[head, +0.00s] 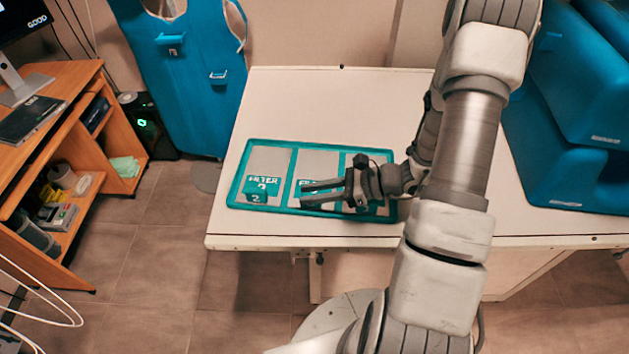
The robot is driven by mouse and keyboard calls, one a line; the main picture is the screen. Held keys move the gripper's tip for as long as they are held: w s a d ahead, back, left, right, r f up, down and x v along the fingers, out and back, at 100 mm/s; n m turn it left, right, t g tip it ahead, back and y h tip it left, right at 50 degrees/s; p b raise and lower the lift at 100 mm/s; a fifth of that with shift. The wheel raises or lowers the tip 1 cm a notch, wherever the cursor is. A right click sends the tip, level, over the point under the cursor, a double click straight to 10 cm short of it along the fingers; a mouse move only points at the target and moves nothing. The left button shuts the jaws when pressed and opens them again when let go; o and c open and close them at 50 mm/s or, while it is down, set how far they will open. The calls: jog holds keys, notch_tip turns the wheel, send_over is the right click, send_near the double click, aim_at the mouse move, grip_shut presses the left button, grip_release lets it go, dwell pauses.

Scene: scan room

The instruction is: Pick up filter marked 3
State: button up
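A teal-rimmed tray (240,172) with three grey compartments lies on the white table. A small teal filter block (256,194) sits at the front of the left compartment, under a white "FILTER" label; its front digit looks like 2. The middle compartment also has a "FILTER" label (307,183), its digit and any block there mostly covered by my fingers. Teal shows under my gripper in the right compartment, but its marking is hidden. I cannot make out a filter marked 3. My gripper (304,194) points left over the middle compartment, its two fingers apart, with nothing visible between them.
Large blue cases (570,105) stand at the table's right. The white table (300,95) is clear behind the tray. A wooden desk (75,75) stands at the left, and a blue apron (190,100) hangs behind.

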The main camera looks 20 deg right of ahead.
aim_at(295, 204)
jog(key=x, duration=0.4)
jog(key=shift+a+f, duration=0.2)
jog(key=shift+a, duration=0.1)
grip_shut()
